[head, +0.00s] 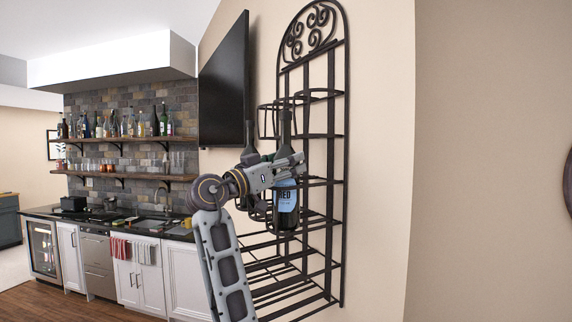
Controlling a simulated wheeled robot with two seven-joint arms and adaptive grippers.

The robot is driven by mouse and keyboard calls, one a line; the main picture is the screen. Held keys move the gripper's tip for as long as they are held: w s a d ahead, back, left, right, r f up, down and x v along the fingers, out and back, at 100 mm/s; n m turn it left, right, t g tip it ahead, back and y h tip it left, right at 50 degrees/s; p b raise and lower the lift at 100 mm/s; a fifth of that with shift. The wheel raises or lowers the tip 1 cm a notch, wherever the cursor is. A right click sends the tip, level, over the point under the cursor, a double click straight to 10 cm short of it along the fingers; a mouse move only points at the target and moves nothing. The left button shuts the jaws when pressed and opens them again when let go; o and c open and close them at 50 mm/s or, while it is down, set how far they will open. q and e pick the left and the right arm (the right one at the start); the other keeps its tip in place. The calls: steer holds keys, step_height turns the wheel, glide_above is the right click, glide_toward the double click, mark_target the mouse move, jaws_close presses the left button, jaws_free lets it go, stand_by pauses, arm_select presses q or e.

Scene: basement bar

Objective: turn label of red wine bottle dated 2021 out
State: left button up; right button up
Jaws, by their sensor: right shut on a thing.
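A dark wine bottle (286,217) with a light blue label reading "RED" stands upright at the black wall-mounted wine rack (331,150). Its label faces me; the date is too small to read. My right gripper (294,166) is shut on this bottle, around its upper body above the label. A second dark bottle (248,136) stands just left of it in the rack, partly hidden by my gripper and arm. My left gripper is not in view.
A dark TV (223,84) hangs on the wall left of the rack. Shelves with several bottles (140,124) and a counter (150,222) with white cabinets lie at the back left.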

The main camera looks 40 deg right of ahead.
steer(key=shift+m+g+y, duration=0.15)
steer(key=shift+m+g, duration=1)
steer(key=shift+g, duration=0.95)
steer(key=shift+m+g+y, duration=0.15)
steer(key=shift+m+g, duration=1)
steer(key=shift+g, duration=0.95)
steer(key=o, duration=0.9)
steer(key=n+t+b, duration=0.3)
steer(key=t, duration=0.2)
steer(key=n+t+b, duration=0.3)
steer(key=t+b, duration=0.1)
steer(key=t, duration=0.2)
steer(key=shift+b, duration=0.3)
